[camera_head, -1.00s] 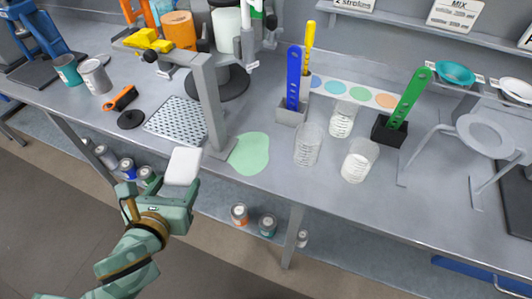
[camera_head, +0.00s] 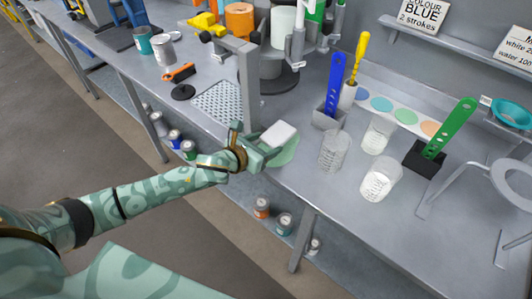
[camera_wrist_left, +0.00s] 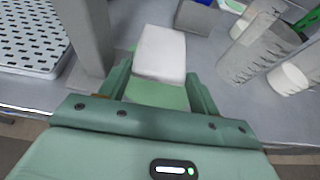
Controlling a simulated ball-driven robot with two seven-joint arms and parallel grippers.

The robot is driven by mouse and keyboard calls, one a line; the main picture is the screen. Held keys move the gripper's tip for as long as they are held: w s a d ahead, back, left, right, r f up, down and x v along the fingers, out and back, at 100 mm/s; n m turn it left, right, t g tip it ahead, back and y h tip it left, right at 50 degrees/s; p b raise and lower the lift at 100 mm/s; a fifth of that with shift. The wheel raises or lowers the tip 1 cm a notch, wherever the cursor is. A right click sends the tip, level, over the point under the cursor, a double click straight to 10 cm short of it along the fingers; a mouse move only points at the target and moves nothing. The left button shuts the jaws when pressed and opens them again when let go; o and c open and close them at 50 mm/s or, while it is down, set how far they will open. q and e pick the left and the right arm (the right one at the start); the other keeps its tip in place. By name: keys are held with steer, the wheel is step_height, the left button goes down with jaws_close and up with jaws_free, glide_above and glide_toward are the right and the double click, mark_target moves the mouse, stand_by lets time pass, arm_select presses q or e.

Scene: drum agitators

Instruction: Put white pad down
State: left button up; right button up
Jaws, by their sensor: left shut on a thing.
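The white pad (camera_head: 278,134) is a small rounded white block in my left gripper (camera_head: 268,145). The gripper is shut on it above the bench's front edge, over the pale green round patch (camera_head: 289,153) on the bench top. In the left wrist view the white pad (camera_wrist_left: 161,54) stands out between the two fingers (camera_wrist_left: 160,90), with green showing just below it. The pad and gripper hide much of the green patch in the head view. I cannot tell whether the pad touches the bench. My right gripper is not in view.
A grey post (camera_head: 247,85) stands close left, beside a perforated tray (camera_head: 220,104). Clear beakers (camera_head: 334,149) stand to the right, with a blue paddle (camera_head: 334,82) in a grey holder behind. A green paddle (camera_head: 450,128) stands farther right. Cans sit on the lower shelf.

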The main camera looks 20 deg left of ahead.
arm_select(q)
steer(key=shift+f+b, duration=0.55)
steer(key=shift+f, duration=1.15)
steer(key=shift+f, duration=0.2)
steer(key=o, duration=0.9)
steer(key=shift+o, duration=0.2)
